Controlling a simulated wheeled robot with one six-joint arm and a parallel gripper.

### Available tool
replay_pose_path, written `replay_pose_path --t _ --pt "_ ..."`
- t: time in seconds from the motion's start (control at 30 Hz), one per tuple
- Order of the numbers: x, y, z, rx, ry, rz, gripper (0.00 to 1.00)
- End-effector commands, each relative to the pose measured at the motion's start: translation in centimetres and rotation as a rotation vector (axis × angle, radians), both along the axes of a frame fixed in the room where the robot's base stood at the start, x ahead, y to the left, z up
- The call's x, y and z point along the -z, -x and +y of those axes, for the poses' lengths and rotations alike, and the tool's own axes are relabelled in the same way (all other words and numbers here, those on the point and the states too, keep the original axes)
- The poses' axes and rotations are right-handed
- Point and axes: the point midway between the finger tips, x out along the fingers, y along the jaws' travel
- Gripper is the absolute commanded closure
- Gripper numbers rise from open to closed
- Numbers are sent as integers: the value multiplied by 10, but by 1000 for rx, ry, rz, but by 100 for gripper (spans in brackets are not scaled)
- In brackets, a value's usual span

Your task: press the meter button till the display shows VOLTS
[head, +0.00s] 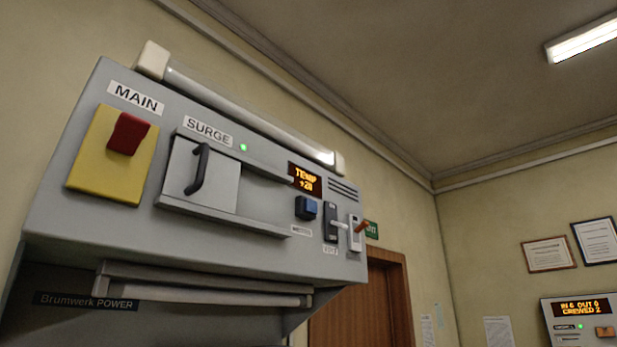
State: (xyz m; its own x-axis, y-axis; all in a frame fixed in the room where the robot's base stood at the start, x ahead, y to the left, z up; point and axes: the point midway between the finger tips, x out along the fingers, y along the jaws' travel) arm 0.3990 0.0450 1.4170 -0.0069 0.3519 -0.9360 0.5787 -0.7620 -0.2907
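The meter display (305,180) is a small dark screen on the right part of the grey console (265,222). It shows orange text reading TEMP with a number below, seemingly +20. A blue button (306,208) in a dark housing sits just below the display. A small label (301,231) under the button is too small to read surely. My gripper is not in view.
Left on the console are a red MAIN switch (128,133) on a yellow plate and the SURGE sliding cover (200,178) with a black handle. Two levers (338,224) sit right of the button. A rail (205,289) runs along the front below.

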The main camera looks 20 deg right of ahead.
Motion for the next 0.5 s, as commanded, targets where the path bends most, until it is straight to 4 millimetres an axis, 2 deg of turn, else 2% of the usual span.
replay_pose_path --t 0.1,0.13,0.33,0.37,0.5 --pt "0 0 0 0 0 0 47" --pt "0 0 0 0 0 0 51" --pt "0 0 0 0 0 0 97" --pt "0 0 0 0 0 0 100" --pt "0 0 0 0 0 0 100"
